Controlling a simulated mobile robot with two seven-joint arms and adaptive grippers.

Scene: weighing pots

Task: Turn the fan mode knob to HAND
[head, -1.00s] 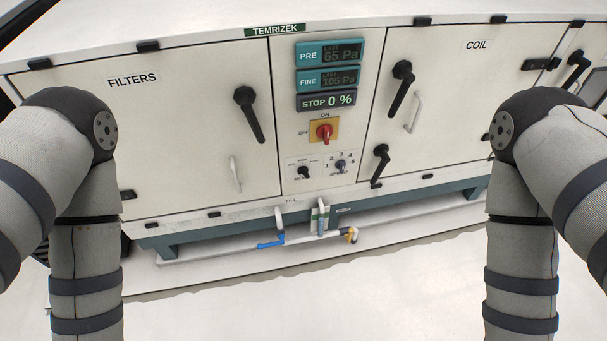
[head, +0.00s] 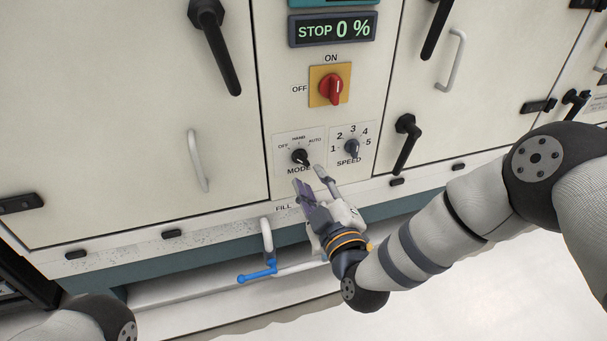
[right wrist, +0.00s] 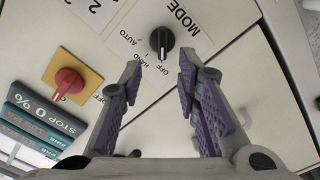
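The fan mode knob (head: 300,157) is a small black knob above the word MODE on the white panel, with OFF, HAND and AUTO marked around it. In the right wrist view the knob (right wrist: 162,42) has a white line that points to OFF. My right gripper (head: 308,178) is open and empty, just below the knob in the head view. In the right wrist view its purple-padded fingers (right wrist: 160,68) are spread, with the knob beyond the gap between their tips, apparently not touched. My left gripper is out of view.
The speed knob (head: 351,147) sits close to the right of the mode knob. Above are the red switch (head: 331,90) and the STOP 0 % display (head: 333,30). A black door handle (head: 405,143) is to the right. A blue-handled valve (head: 258,272) is below.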

